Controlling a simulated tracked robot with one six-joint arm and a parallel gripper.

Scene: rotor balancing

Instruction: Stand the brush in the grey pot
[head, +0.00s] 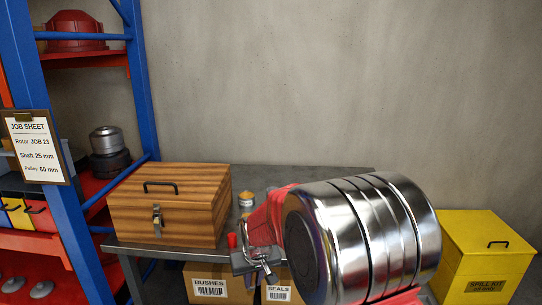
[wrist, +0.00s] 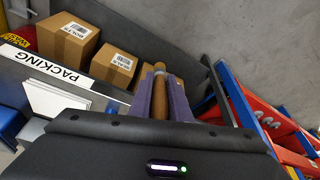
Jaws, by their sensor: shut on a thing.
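My gripper (wrist: 160,100) is shut on the brush (wrist: 158,108) in the wrist view. The brush shows as a brown wooden handle between the two purple fingers, with a pale band near its far end. Its bristles cannot be made out. In the head view my gripper (head: 258,262) is small and partly covered by my own arm, in front of the table. I cannot make out the grey pot for sure. A small grey thing with a tan top (head: 246,199) stands right of the wooden box, partly hidden.
A wooden box (head: 168,205) stands on the grey table (head: 300,176). Cartons (head: 220,283) sit below it. A yellow spill kit bin (head: 487,253) is at the right and a blue-and-red shelf (head: 140,80) at the left. Cartons (wrist: 66,45) also show in the wrist view.

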